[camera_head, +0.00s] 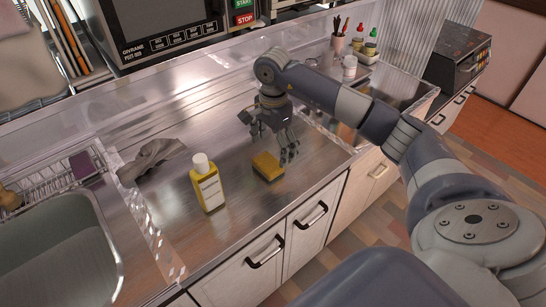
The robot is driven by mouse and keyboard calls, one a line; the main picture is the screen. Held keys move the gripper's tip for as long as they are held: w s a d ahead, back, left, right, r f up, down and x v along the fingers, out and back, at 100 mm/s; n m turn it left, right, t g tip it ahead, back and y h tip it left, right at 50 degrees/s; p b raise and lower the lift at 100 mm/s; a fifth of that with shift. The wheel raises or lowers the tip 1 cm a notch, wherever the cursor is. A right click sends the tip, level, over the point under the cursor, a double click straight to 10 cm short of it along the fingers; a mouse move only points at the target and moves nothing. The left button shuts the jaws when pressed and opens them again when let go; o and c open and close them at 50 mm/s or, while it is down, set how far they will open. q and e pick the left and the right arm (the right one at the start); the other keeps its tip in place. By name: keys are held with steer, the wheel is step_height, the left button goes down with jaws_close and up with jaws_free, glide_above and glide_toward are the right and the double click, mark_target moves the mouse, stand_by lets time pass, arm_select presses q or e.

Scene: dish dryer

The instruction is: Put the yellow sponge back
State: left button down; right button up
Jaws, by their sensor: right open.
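The yellow sponge (267,166) with a dark side lies on the steel counter, right of a yellow bottle. My right gripper (271,148) is open just above and behind the sponge, its fingers pointing down. One finger hangs near the sponge's right side; I cannot tell whether it touches. A wire rack (55,182) stands at the left behind the sink, with a purple sponge (83,166) at its right end and a brownish item at its left. My left gripper is not in view.
The yellow bottle (208,186) with a white cap stands close left of the sponge. A crumpled grey cloth (150,159) lies behind it. The sink (60,250) is at the left. A microwave (175,28) is at the back.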

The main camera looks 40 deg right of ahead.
mark_target(273, 159)
step_height(273, 159, up, 7)
steer(key=shift+r, duration=0.15)
stand_by(0.6)
